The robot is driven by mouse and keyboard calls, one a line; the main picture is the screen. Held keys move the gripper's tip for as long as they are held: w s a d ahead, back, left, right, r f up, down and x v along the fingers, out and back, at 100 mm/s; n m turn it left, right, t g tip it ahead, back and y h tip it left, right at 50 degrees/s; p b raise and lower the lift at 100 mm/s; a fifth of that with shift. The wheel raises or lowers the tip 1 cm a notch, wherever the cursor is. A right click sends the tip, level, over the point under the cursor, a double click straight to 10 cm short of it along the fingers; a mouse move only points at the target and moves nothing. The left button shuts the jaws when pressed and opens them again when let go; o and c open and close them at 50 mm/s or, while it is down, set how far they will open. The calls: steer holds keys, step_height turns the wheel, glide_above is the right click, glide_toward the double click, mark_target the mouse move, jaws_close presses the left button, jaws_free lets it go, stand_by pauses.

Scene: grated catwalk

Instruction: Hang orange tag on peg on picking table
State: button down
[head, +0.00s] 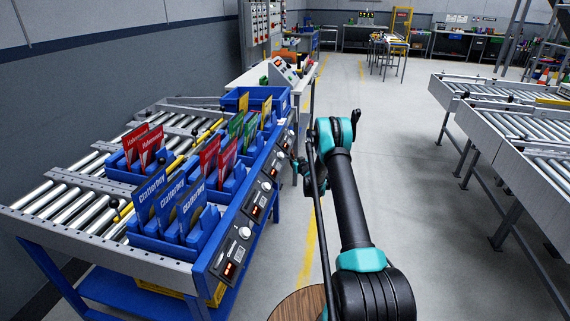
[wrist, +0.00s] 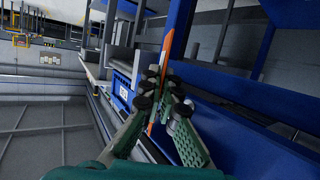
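In the wrist view, my gripper (wrist: 163,73) has green fingers with dark pads that come together at the tips. A thin orange tag (wrist: 167,44) shows nearly edge-on between and beyond the fingertips, and the gripper looks shut on it. Its face cannot be seen. The picking table (head: 210,262) has a blue frame, a roller top and a control strip along its right side, in the head view. My arm reaches forward to the right of it; the gripper is small and mostly hidden there. I cannot make out the peg in either view.
Blue bins (head: 155,243) with blue, red, green and yellow cards stand on the table. A white workstation (head: 262,73) stands at its far end. Roller conveyors (head: 515,130) stand on the right. The floor between (head: 400,190) is clear. Blue beams (wrist: 180,35) stand close to the gripper.

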steer(key=shift+s+d, duration=0.3)
steer(key=shift+d, duration=0.6)
steer(key=shift+s+d, duration=0.2)
steer(key=shift+d, duration=0.4)
steer(key=shift+s+d, duration=0.1)
steer(key=shift+d, duration=0.25)
steer(key=shift+d, duration=0.1)
steer(key=shift+s+r, duration=0.1)
steer(key=shift+r, duration=0.05)
steer(key=s+a+r, duration=0.1)
steer(key=s+r, duration=1.1)
steer(key=s, duration=0.4)
steer(key=s+a+r+y, duration=0.1)
steer(key=s+r, duration=1.1)
steer(key=s, duration=0.4)
steer(key=shift+s+r+n, duration=0.15)
steer(key=shift+s+n, duration=0.05)
steer(key=shift+n, duration=0.2)
